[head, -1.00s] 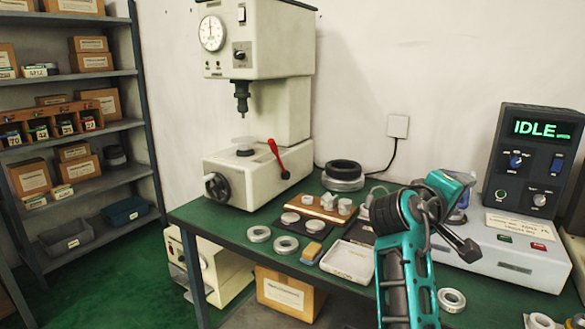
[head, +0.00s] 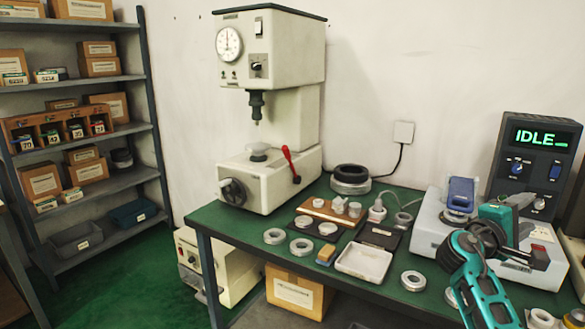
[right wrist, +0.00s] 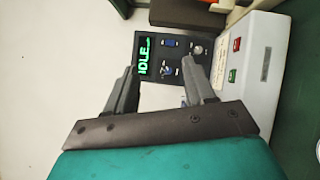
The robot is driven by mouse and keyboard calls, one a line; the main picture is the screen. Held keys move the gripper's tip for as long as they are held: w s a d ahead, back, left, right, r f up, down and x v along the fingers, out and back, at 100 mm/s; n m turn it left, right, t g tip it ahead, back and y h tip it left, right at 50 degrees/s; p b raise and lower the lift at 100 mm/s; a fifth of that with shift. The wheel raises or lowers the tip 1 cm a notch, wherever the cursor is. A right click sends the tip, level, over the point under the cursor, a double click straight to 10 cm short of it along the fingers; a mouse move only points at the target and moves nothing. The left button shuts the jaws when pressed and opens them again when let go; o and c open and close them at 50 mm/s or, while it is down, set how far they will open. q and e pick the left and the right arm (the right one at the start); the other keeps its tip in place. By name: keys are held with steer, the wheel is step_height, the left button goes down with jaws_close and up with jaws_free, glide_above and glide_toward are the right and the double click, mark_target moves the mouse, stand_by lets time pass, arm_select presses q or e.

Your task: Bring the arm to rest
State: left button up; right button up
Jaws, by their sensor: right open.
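My right gripper (head: 535,240) is at the right of the head view, over the front of the grey box with the IDLE display. Its arm comes up from the bottom edge and bends at the wrist. In the right wrist view its two grey fingers (right wrist: 160,80) stand apart with nothing between them. The display unit (right wrist: 165,55) shows beyond them, turned sideways. The head view shows the same unit (head: 535,150) lit with IDLE. My left gripper is not in view.
Metal rings (head: 274,236) and a white tray (head: 364,262) lie on the green table (head: 225,218). Another ring (head: 413,281) lies near my arm. A bench press (head: 270,100) with a red lever stands at the back left. A blue-topped piece (head: 461,194) stands behind my gripper.

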steer(key=s+d+r+n+h, duration=0.1)
steer(key=d, duration=0.5)
steer(key=w+a+f+t+y, duration=0.4)
steer(key=w+a+f+y, duration=0.1)
steer(key=w+f+y, duration=0.15)
steer(key=w+a+r+m+t+y, duration=0.2)
steer(key=w+a+m+t+y, duration=0.35)
steer(key=a+y, duration=0.5)
steer(key=s+a+f+g+y, duration=0.1)
steer(key=s+a+f+g, duration=0.1)
steer(key=s+a+f, duration=0.6)
steer(key=s+a+f+g+y, duration=0.15)
steer(key=s+f, duration=0.45)
steer(key=f, duration=0.6)
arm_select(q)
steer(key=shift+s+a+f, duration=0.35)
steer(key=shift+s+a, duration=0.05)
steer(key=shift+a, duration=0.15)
arm_select(e)
steer(key=s+a+f+g, duration=0.1)
steer(key=s+a+f, duration=0.1)
steer(key=s, duration=0.6)
steer(key=s+a+f+g, duration=0.1)
steer(key=s+a+f, duration=0.2)
steer(key=s, duration=0.4)
steer(key=s+a+f+g+y, duration=0.1)
steer(key=s+a+f, duration=0.2)
steer(key=s, duration=0.5)
steer(key=shift+s+f+m, duration=0.35)
steer(key=shift+f, duration=0.4)
